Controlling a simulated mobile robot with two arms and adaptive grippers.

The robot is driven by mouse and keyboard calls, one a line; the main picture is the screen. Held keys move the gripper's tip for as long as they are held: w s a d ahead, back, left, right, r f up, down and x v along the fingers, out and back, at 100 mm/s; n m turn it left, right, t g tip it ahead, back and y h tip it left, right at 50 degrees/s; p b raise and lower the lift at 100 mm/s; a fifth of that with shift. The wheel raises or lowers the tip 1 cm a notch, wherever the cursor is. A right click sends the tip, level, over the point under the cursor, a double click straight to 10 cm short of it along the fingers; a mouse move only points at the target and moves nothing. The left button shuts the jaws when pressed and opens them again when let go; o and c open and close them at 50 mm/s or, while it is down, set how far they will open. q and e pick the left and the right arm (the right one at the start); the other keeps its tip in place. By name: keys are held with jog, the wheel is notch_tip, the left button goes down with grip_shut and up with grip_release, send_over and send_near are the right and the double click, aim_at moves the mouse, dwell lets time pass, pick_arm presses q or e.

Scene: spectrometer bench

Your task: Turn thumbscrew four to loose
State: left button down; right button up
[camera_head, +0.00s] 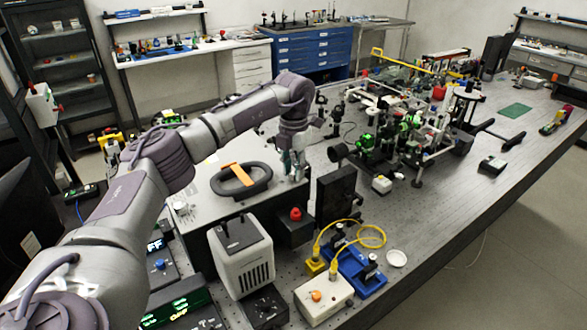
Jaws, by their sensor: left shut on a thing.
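A grey-white cover plate (267,205) lies in the middle left, with a black loop handle with an orange strip (240,180) on it. My left gripper (293,175) points down at the plate's right part, behind and to the right of the handle. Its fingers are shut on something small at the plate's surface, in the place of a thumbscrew. The fingers hide the screw, so its number and how far it is turned cannot be read. My right gripper is out of view.
A black upright block (335,194), a box with a red button (295,214) and a white vented unit (241,255) stand close in front of the plate. Optics with green parts (365,142) stand to the right. A yellow cable (372,235) loops at the front.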

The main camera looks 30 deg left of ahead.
pick_arm(q)
jog(key=n, duration=0.8)
jog(key=shift+n, duration=0.3)
jog(key=n, duration=0.4)
jog(key=shift+w+n, duration=0.1)
jog(key=shift+n, duration=2.1)
jog(key=c, duration=0.9)
grip_release()
jog(key=shift+o, duration=0.2)
